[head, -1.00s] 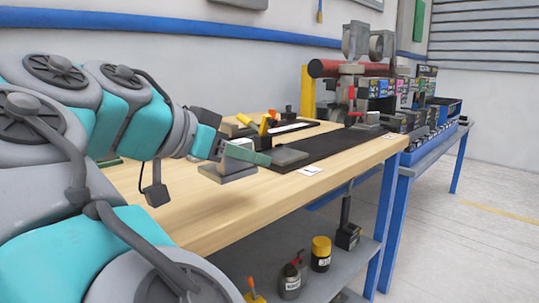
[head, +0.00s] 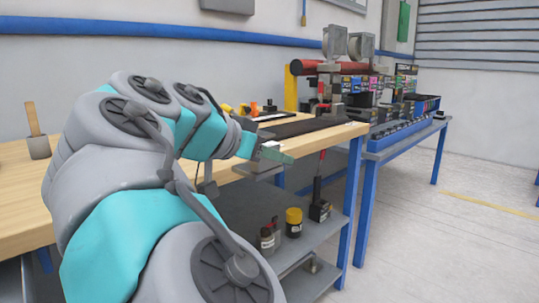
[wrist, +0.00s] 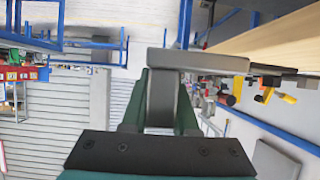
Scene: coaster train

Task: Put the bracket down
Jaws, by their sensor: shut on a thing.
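My gripper (head: 272,154) has green fingers, also seen in the wrist view (wrist: 161,105). It is shut on the grey bracket (head: 257,170). In the wrist view the bracket (wrist: 205,60) shows a flat plate, with its upright web between the two fingers. In the head view the bracket appears at the front edge of the wooden workbench (head: 215,178). I see no contact between them, and the exact gap is hard to tell. A dark mat (head: 300,127) lies on the bench beyond the gripper.
A mallet (head: 38,146) is at the bench's left. Yellow-handled tools lie behind the mat, near a press (head: 335,75). The lower shelf (head: 240,207) holds bottles and a yellow-lidded jar (head: 293,222). A blue table (head: 410,140) with bins stands right. Floor at right is clear.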

